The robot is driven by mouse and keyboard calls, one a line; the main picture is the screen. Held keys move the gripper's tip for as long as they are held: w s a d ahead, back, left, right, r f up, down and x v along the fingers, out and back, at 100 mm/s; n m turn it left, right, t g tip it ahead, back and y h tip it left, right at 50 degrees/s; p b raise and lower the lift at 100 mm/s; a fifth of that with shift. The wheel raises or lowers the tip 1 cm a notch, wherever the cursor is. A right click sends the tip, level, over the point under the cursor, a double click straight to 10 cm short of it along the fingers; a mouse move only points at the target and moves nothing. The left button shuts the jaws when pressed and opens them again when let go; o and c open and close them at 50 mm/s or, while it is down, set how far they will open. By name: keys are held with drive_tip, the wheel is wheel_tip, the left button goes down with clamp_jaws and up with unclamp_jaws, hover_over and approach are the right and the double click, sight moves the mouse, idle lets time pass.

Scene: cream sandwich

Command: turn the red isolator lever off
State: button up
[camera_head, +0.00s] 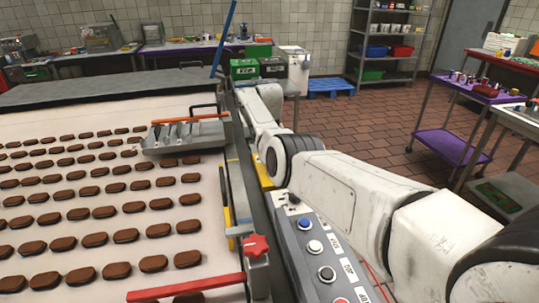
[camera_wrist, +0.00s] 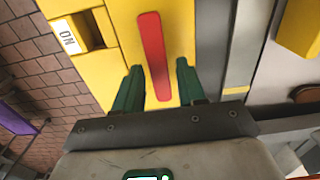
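The red isolator lever (camera_wrist: 153,50) shows in the wrist view as a long, nearly upright red bar on a yellow panel (camera_wrist: 118,30). A white "ON" label (camera_wrist: 68,37) sits beside a slot to its upper left. My gripper (camera_wrist: 160,66) has two green fingers spread apart, one on each side of the lever's lower part. I see gaps between the lever and both fingers; how deep the fingertips reach along it I cannot tell. In the head view my white arm stretches forward along the conveyor's right side, and I cannot make out the lever or fingers there.
A conveyor (camera_head: 110,235) with rows of brown biscuits lies at left in the head view. A button panel (camera_head: 318,255) and a red star knob (camera_head: 257,246) are close by. A purple cart (camera_head: 450,145) stands right; open tiled floor (camera_head: 350,125) lies between.

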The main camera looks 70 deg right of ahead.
drive_tip(key=shift+o, duration=0.7)
wheel_tip(320, 180, up, 11)
drive_tip(key=b, duration=0.1)
drive_tip(key=shift+f, duration=0.15)
drive_tip(key=shift+s, duration=0.1)
